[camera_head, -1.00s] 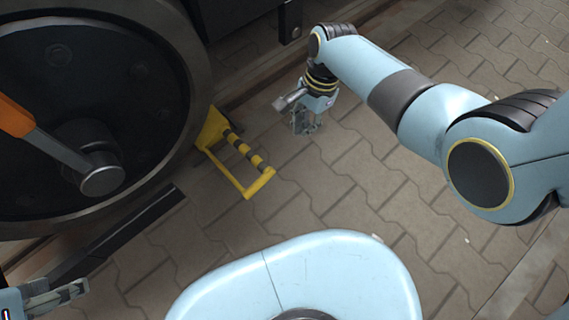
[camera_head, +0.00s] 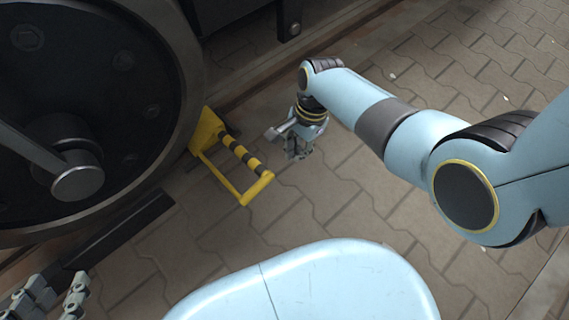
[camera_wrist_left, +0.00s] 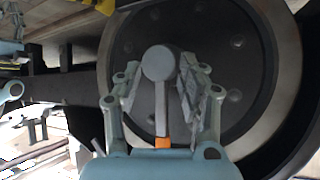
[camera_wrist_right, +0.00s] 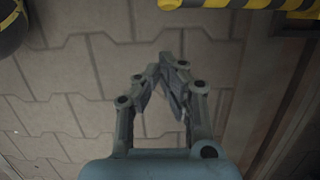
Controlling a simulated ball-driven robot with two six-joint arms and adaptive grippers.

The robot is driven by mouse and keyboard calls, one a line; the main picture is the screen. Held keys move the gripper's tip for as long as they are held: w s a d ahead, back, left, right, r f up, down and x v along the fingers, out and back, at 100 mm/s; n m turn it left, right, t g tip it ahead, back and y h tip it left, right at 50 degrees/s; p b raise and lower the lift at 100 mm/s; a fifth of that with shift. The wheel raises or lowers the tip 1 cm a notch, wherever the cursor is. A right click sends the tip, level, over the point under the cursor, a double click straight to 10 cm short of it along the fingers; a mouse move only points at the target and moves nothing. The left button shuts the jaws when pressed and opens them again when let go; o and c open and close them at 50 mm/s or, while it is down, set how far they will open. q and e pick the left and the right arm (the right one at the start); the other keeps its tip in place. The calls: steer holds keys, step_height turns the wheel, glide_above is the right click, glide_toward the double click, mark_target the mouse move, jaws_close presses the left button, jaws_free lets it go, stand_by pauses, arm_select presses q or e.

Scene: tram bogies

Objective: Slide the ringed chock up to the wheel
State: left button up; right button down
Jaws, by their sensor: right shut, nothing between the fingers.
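The yellow chock (camera_head: 205,132) stands on the paving beside the rim of the big dark wheel (camera_head: 150,60); I cannot tell whether they touch. Its frame handle, with a black-striped bar (camera_head: 243,158), points away from the wheel. My right gripper (camera_head: 298,150) is shut and empty, just right of the handle and apart from it. In the right wrist view its fingertips (camera_wrist_right: 168,62) meet over bare paving, with the striped bar (camera_wrist_right: 225,3) at the top edge. My left gripper (camera_head: 55,300) is open and empty at the lower left; in the left wrist view its fingers (camera_wrist_left: 163,88) spread before the wheel.
A lever arm with a round hub (camera_head: 78,182) sticks out from the wheel; its orange grip (camera_wrist_left: 162,142) shows in the left wrist view. A dark beam (camera_head: 120,230) lies below the wheel. A rail runs behind the chock. Paving to the right is clear.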

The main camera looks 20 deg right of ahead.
arm_select(q)
steer(key=w+r+t+b, duration=0.1)
steer(key=w+r+t, duration=0.3)
steer(key=r, duration=0.1)
steer(key=shift+w+d+r+m+h+b, duration=0.2)
steer(key=shift+w+d+m+h+b, duration=0.1)
steer(key=shift+d+b, duration=0.1)
arm_select(e)
steer(key=a, duration=0.1)
steer(key=s+a+f, duration=0.1)
steer(key=a, duration=0.1)
steer(key=shift+s+a+f, duration=0.15)
steer(key=shift+a, duration=0.2)
